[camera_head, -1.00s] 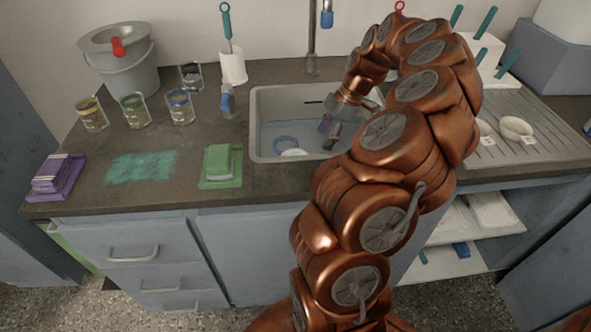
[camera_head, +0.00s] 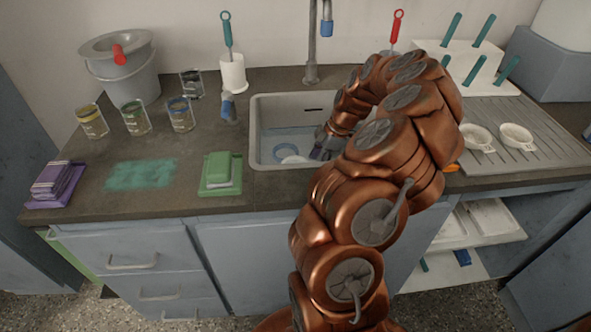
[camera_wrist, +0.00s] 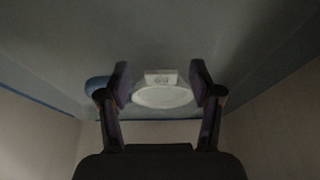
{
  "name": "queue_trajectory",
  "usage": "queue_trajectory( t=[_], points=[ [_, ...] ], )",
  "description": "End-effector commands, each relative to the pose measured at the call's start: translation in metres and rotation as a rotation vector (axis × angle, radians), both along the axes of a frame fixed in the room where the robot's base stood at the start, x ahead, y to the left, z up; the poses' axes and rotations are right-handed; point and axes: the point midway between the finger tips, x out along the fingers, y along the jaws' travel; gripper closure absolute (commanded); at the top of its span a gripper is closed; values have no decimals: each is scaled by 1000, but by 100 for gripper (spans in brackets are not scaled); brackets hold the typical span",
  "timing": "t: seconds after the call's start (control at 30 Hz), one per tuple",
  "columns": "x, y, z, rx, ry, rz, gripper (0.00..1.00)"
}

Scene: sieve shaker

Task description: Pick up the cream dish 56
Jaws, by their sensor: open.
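A pale dish (camera_wrist: 162,96) with a small label tab lies in the sink. It shows between my gripper's fingers in the wrist view; the marking on its tab is too small to read surely. In the head view the same pale dish (camera_head: 295,160) is partly visible at the sink's bottom, beside a blue ring-shaped thing (camera_head: 285,149). My gripper (camera_wrist: 164,84) is open, with one dark finger on each side of the dish; I cannot tell whether either touches it. In the head view my gripper (camera_head: 321,149) is down in the sink, partly hidden by my arm.
The sink's rim (camera_head: 253,125) and walls surround my gripper. Two pale dishes (camera_head: 478,138) (camera_head: 517,136) stand on the drainboard at right. Several jars, a green sponge (camera_head: 218,168) and a grey bucket (camera_head: 125,75) stand on the counter at left. A faucet (camera_head: 312,60) rises behind the sink.

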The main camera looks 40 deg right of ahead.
Motion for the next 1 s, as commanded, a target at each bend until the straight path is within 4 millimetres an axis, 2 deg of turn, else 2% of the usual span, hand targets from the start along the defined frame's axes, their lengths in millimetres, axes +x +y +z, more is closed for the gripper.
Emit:
queue_trajectory(
  t=[0.13,0.73,1.0],
  points=[
    [0,0,0,0,0,0,38],
    [0,0,0,1,0,0,100],
    [0,0,1,1,0,0,100]
  ],
)
